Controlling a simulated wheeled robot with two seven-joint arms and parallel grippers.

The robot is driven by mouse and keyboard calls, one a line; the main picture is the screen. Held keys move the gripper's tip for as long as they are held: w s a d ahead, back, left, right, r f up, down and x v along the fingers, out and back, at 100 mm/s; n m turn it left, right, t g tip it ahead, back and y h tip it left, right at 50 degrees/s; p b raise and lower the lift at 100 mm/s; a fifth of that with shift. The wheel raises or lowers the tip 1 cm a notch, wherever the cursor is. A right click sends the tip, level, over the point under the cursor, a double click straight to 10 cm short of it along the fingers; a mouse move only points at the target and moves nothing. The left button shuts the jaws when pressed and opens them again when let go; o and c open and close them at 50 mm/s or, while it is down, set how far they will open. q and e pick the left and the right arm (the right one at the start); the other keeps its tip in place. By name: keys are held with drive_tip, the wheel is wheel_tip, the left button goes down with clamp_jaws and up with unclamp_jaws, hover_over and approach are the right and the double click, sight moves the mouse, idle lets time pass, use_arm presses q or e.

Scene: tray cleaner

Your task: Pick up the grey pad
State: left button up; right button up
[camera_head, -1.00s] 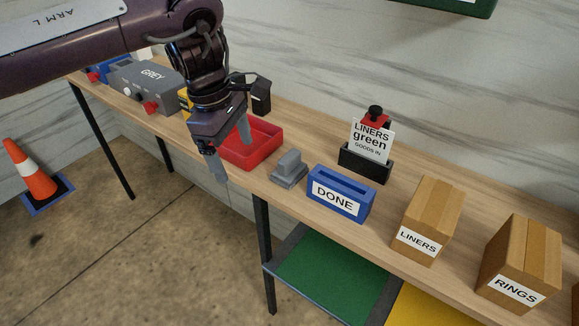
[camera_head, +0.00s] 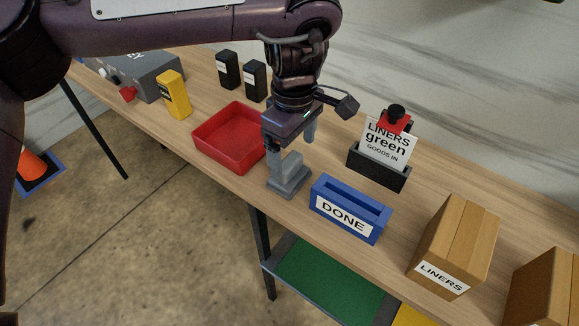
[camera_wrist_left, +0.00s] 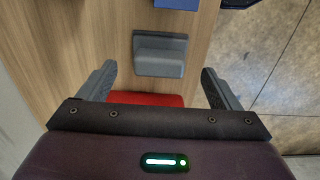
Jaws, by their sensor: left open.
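The grey pad (camera_head: 290,184), a flat block with a raised ridge, lies on the wooden bench between the red tray and the blue DONE holder. In the left wrist view the pad (camera_wrist_left: 160,66) lies just beyond the fingertips and between their lines. My left gripper (camera_head: 292,164) points down over the pad, open and empty. One finger partly overlaps the pad in the head view; I cannot tell whether it touches. Both fingers of the left gripper (camera_wrist_left: 159,75) show apart in the wrist view. My right gripper is not in view.
The red tray (camera_head: 215,150) is left of the pad. The blue DONE holder (camera_head: 345,220) is close on its right. A black stand with a LINERS green card (camera_head: 388,148) is behind. Cardboard boxes (camera_head: 455,240) stand at right. The bench's front edge is near the pad.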

sight(289, 160)
use_arm(q)
drive_tip(key=f, duration=0.2)
drive_tip(key=f+p, duration=0.1)
drive_tip(key=shift+w+a+f, duration=0.2)
drive_tip(key=shift+a+f, duration=0.2)
drive_tip(key=shift+f, duration=0.75)
drive_tip(key=c, duration=1.1)
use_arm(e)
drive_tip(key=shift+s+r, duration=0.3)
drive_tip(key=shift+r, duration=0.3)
